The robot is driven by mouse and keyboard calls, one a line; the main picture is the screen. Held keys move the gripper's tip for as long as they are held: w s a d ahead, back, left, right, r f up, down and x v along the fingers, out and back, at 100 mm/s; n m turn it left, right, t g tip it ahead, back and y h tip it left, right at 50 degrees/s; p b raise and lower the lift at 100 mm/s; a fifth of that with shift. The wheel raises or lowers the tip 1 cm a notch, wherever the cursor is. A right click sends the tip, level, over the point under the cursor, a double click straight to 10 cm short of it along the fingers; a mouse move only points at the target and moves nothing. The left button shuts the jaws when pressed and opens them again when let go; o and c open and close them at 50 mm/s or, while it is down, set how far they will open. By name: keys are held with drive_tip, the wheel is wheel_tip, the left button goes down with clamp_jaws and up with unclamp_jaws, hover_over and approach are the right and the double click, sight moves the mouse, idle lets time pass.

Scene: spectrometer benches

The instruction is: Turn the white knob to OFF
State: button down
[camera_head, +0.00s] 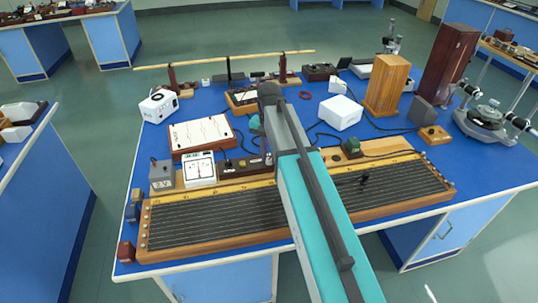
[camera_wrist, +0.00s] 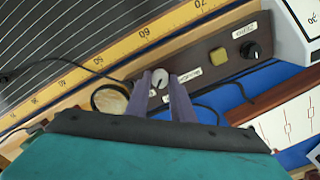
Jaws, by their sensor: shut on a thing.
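The white knob (camera_wrist: 160,79) sits on a dark brown panel box (camera_wrist: 207,62) in the wrist view. My gripper (camera_wrist: 161,78) has its two grey-purple fingers on either side of the knob, shut on it. The fingers hide part of the knob and of the lettering beside it. A printed label by the knob is too small and tilted to read, so I cannot tell its setting. In the head view the panel box (camera_head: 238,169) lies behind the long wired board, and my arm hides part of that area.
The long board with a yellow scale (camera_wrist: 105,54) runs alongside. A white meter (camera_head: 200,170) stands left of the box. Black cables (camera_wrist: 232,86) lie close by. Equipment crowds the blue bench (camera_head: 122,238).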

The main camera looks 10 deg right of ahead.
sight(269, 159)
drive_tip(key=n+p, duration=0.1)
drive_tip(key=n, duration=0.4)
drive_tip(key=shift+n, duration=2.2)
drive_tip(key=c, duration=1.5)
unclamp_jaws()
drive_tip(key=shift+c, duration=0.2)
drive_tip(key=shift+r+p, duration=0.2)
drive_tip(key=shift+p, duration=0.15)
wheel_tip(269, 159, up, 13)
drive_tip(key=p, duration=0.8)
drive_tip(key=shift+r+p, duration=0.2)
drive_tip(key=shift+p, duration=0.15)
